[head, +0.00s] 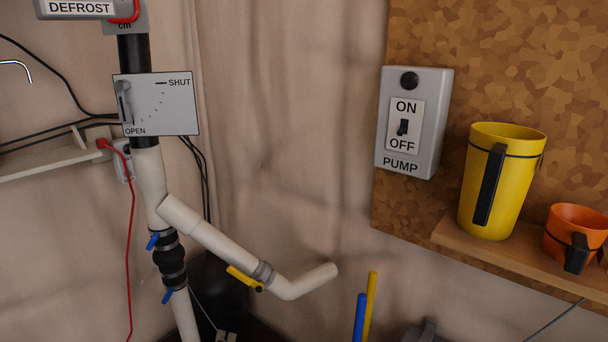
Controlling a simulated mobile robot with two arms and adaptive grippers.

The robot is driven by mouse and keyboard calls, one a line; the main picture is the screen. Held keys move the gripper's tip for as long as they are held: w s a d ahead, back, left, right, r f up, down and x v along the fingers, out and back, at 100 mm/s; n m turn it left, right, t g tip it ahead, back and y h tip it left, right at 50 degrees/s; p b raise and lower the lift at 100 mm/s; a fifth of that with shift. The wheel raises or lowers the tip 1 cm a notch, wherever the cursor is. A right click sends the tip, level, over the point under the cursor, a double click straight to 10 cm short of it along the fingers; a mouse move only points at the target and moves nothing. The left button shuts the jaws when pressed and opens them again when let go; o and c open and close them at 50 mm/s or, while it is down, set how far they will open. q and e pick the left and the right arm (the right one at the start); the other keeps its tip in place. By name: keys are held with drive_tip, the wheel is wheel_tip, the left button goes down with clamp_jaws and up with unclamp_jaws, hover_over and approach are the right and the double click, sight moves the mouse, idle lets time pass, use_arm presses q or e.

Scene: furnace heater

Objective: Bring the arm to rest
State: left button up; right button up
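Neither of my grippers nor my arms shows in the head view. In front of me is a pipe assembly with a grey plate (157,104) marked SHUT at the top and OPEN at the bottom. The plate's grey lever (124,103) is at its left edge, by the OPEN label. A grey pump box (413,122) hangs on the cork board with an ON/OFF switch (403,127). A DEFROST box (79,8) is cut off at the top left.
A white pipe (225,245) with a yellow-handled valve (243,277) juts to the right. A yellow pitcher (497,185) and an orange cup (574,234) stand on a wooden shelf (470,238). Blue (359,318) and yellow (370,300) rods stick up below. The middle wall is clear.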

use_arm(q)
drive_tip(key=s+a+f+n+g+h, duration=0.1)
drive_tip(key=s+a+f+n+g, duration=0.1)
drive_tip(key=s+f+n+g, duration=1.5)
drive_tip(key=s+f+t+p, duration=0.1)
drive_tip(key=s+f+p, duration=0.2)
drive_tip(key=s, duration=0.8)
drive_tip(key=s+f+t+h+p, duration=0.1)
drive_tip(key=s+f+p, duration=0.3)
drive_tip(key=s+p, duration=0.4)
drive_tip(key=s+f+n+t+p, duration=0.1)
drive_tip(key=s+f+p, duration=0.3)
drive_tip(key=s, duration=0.9)
drive_tip(key=shift+s+a+f+h+p, duration=0.2)
drive_tip(key=shift+s+a+h+p, duration=0.15)
drive_tip(key=shift+p, duration=0.5)
use_arm(e)
drive_tip(key=s+d+f+g, duration=0.1)
drive_tip(key=s+d+f, duration=0.1)
drive_tip(key=s, duration=1.6)
drive_tip(key=shift+d, duration=0.6)
